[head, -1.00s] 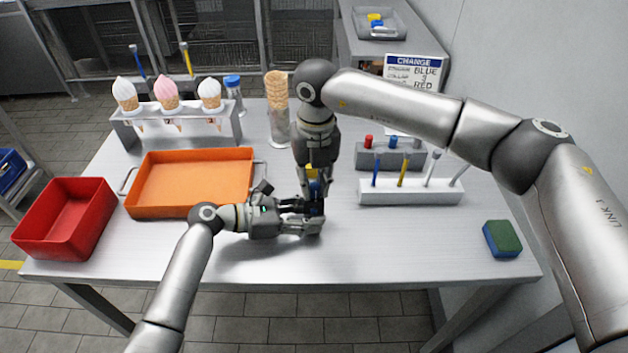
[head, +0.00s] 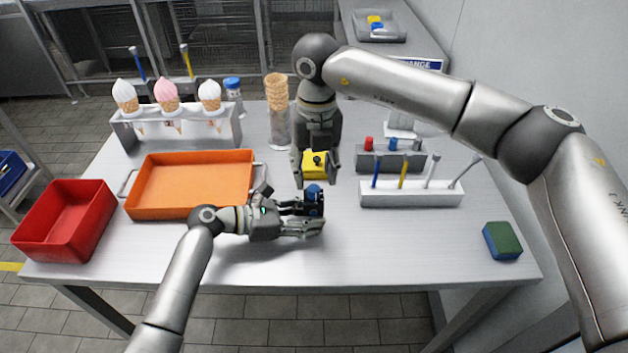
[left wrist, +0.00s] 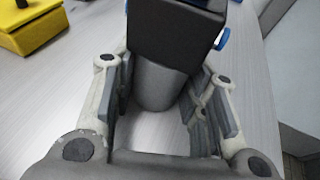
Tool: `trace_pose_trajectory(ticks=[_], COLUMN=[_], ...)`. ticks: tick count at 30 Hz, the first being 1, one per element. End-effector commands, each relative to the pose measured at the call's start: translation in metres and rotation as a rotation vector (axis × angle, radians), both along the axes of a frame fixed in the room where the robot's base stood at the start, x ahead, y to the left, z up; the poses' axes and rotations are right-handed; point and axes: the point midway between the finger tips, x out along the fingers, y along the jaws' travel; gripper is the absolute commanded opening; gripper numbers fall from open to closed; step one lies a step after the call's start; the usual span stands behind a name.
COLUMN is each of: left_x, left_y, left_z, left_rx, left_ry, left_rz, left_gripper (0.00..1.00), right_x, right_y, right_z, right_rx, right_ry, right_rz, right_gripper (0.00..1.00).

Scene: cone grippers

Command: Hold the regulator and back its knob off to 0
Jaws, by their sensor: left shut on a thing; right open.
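The regulator (head: 315,207) has a dark body with a blue knob (head: 314,190) on its upper part. In the left wrist view its black body (left wrist: 175,30) stands above a grey cylindrical part (left wrist: 160,86), with blue showing at its sides. My left gripper (head: 308,217) is shut on the regulator near the table's middle. In the left wrist view its fingers (left wrist: 168,105) flank the grey part. My right gripper (head: 315,180) is open, pointing down just behind and above the blue knob, apart from it. Any marking on the knob is too small to read.
A yellow box (head: 316,170) with a black top piece shows between my right fingers; the box also shows in the left wrist view (left wrist: 40,33). An orange tray (head: 195,208), red bin (head: 62,238), white rack (head: 410,199) and sponge (head: 502,240) surround clear front table space.

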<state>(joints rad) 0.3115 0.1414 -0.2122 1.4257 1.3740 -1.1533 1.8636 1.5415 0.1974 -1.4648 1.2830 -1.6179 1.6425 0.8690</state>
Motion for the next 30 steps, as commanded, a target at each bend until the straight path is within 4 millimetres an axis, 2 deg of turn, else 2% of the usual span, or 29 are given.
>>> trace_pose_trajectory(ticks=[3, 10, 16, 26, 27, 30], left_x=[0.0, 0.0, 0.0, 0.0, 0.0, 0.0], left_y=[0.0, 0.0, 0.0, 0.0, 0.0, 0.0], left_z=[0.0, 0.0, 0.0, 0.0, 0.0, 0.0], left_rx=[0.001, 0.001, 0.0, 0.0, 0.0, 0.0], left_ry=[0.0, 0.0, 0.0, 0.0, 0.0, 0.0], left_rz=[0.0, 0.0, 0.0, 0.0, 0.0, 0.0], left_gripper=[0.27, 0.27, 0.27, 0.27, 0.44, 0.57], right_x=[0.001, 0.001, 0.0, 0.0, 0.0, 0.0], right_y=[0.0, -0.001, -0.001, -0.001, -0.001, -0.001], right_z=[0.028, 0.066, 0.078, 0.078, 0.078, 0.078], right_rx=[0.001, -0.001, -0.001, 0.0, 0.0, 0.0], right_ry=[-0.004, -0.002, 0.0, 0.0, 0.0, 0.0], right_rz=[0.0, -0.001, 0.0, 0.0, 0.0, 0.0], right_gripper=[0.45, 0.45, 0.45, 0.45, 0.45, 0.45])
